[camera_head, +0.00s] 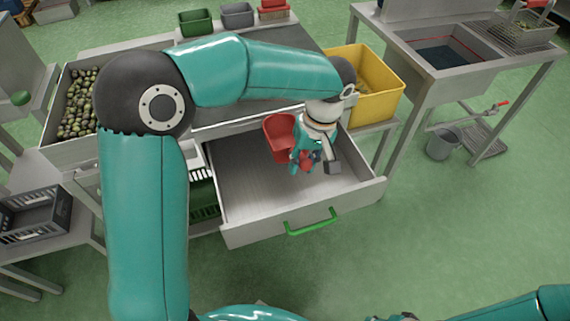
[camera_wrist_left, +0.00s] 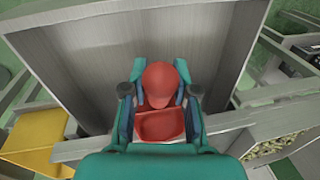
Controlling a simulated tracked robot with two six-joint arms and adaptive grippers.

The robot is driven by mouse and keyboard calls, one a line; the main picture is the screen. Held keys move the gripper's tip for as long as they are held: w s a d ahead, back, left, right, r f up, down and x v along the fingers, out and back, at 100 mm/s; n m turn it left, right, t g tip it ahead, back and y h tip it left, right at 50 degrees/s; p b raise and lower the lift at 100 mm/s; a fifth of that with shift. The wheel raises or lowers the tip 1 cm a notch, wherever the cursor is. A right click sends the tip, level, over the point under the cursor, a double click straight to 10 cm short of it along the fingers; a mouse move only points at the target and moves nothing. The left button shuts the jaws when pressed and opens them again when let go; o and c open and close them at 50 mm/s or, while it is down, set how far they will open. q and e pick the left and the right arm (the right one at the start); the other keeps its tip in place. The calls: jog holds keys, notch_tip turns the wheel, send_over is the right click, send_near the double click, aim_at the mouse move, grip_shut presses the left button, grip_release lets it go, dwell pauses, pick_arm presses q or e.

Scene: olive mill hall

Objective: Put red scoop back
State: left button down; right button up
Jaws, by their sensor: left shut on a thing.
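The red scoop (camera_head: 280,138) is in my left gripper (camera_head: 318,164), over the open metal drawer (camera_head: 250,195) with its green handle. The gripper is shut on the scoop's handle part, and a red bit shows between its fingers. In the left wrist view the red scoop (camera_wrist_left: 160,126) lies between the two fingers (camera_wrist_left: 160,98), with the pale drawer floor (camera_wrist_left: 110,60) beyond. Whether the scoop touches the drawer floor, I cannot tell.
A yellow crate (camera_head: 376,92) stands behind the drawer's right end. An olive-filled tray (camera_head: 58,145) is at left. Green (camera_head: 196,20), grey (camera_head: 238,14) and red (camera_head: 273,10) bins stand at the back of the table. The drawer's floor is otherwise bare where visible.

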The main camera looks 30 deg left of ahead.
aim_at(290, 143)
pick_arm(q)
notch_tip(290, 143, down, 11)
jog(key=shift+r+b, duration=0.15)
jog(key=shift+b, duration=0.3)
jog(key=shift+w+a+r+p, duration=0.15)
jog(key=shift+w+a+p, duration=0.05)
jog(key=shift+w+a, duration=0.4)
jog(key=shift+w+a+r+p, duration=0.15)
jog(key=shift+w+a, duration=0.3)
jog(key=shift+a, duration=0.15)
jog(key=w+a, duration=0.3)
jog(key=shift+a+p, duration=0.25)
jog(key=shift+p, duration=0.1)
jog(key=shift+w+a+f, duration=0.1)
jog(key=shift+a+f, duration=0.05)
jog(key=shift+f, duration=0.45)
jog(key=c, duration=0.9)
grip_release()
